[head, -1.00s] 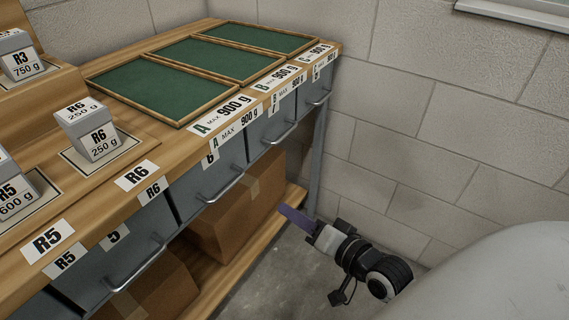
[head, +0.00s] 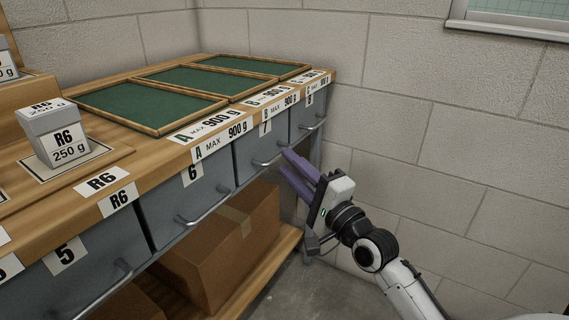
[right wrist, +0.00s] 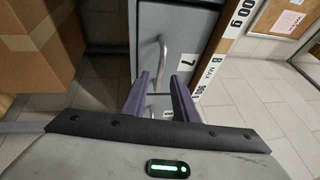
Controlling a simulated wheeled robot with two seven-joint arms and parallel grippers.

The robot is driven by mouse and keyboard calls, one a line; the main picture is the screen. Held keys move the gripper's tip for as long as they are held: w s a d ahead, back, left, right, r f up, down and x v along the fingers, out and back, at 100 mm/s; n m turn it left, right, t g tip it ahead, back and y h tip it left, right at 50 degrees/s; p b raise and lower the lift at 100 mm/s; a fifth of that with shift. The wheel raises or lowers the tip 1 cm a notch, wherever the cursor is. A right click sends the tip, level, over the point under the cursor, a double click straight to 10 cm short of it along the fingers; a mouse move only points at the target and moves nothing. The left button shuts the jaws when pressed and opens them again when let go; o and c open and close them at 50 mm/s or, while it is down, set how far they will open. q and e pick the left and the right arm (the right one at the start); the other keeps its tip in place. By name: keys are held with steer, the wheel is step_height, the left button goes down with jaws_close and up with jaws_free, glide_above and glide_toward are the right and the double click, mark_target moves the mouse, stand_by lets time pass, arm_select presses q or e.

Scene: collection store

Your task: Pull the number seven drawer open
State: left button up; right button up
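The number seven drawer (head: 252,154) is a grey front under the bench top, marked with a 7 label, with a curved metal bar handle (head: 268,163). It looks shut. In the right wrist view the drawer front (right wrist: 184,22) and its handle (right wrist: 162,55) lie ahead, the handle roughly in line with the gap between the fingers. My right gripper (head: 287,163) has purple fingers, is open and empty, and is close to the handle; whether it touches is unclear. It also shows in the right wrist view (right wrist: 161,85). My left gripper is not in view.
Drawer six (head: 190,192) and drawer five (head: 85,262) are to the left, drawer eight (head: 304,115) to the right, all with bar handles. A cardboard box (head: 225,250) sits on the lower shelf. Green-lined trays (head: 143,95) and a grey R6 block (head: 57,135) stand on the bench.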

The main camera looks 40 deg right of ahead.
steer(key=shift+w+r, duration=0.15)
steer(key=shift+w, duration=1.2)
steer(key=shift+c, duration=0.3)
jaws_close()
